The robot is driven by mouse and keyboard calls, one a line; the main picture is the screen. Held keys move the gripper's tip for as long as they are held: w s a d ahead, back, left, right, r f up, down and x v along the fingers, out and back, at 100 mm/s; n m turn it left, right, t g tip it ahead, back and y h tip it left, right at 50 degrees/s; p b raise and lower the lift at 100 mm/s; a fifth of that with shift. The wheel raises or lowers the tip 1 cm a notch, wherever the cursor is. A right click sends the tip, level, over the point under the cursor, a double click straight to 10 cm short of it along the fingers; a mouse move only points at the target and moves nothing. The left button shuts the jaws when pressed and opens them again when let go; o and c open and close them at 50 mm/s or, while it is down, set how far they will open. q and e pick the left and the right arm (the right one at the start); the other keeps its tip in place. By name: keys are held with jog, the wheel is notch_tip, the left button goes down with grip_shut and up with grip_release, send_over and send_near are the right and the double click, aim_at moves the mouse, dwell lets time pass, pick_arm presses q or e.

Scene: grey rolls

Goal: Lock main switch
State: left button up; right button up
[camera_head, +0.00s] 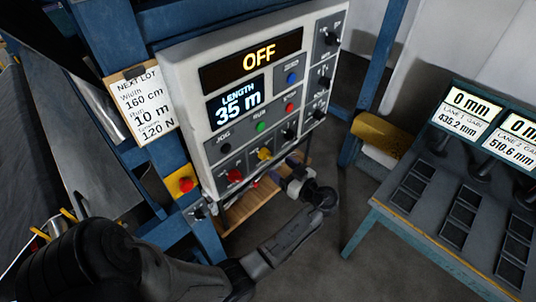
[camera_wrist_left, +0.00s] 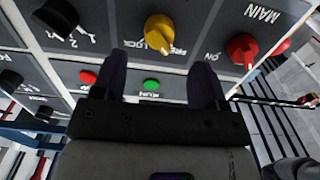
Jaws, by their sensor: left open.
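The main switch is a red knob (camera_head: 235,175) at the lower left of the grey control panel (camera_head: 190,90). In the left wrist view, where lettering is upside down, the red knob (camera_wrist_left: 243,48) sits beside the word MAIN. My left gripper (camera_head: 284,170) is below and in front of the panel's lower edge, right of the red knob, holding nothing. In the left wrist view its open dark fingers (camera_wrist_left: 160,82) have the red knob beyond the right finger and the yellow knob (camera_wrist_left: 160,32) between them. A small red item (camera_head: 255,184) under the panel is too small to identify. My right gripper is not in view.
The panel display (camera_head: 259,56) reads OFF. A red emergency button (camera_head: 185,184) on yellow is at lower left. A job card (camera_head: 141,103) hangs left of the panel. A gauge table (camera_head: 450,215) stands right. Open floor lies between panel and table.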

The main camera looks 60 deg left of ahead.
aim_at(268, 157)
pick_arm(q)
jog(key=p+x, duration=0.1)
jog(key=x, duration=0.5)
jog(key=shift+a+p, duration=0.25)
jog(key=shift+p, duration=0.1)
jog(key=c, duration=0.9)
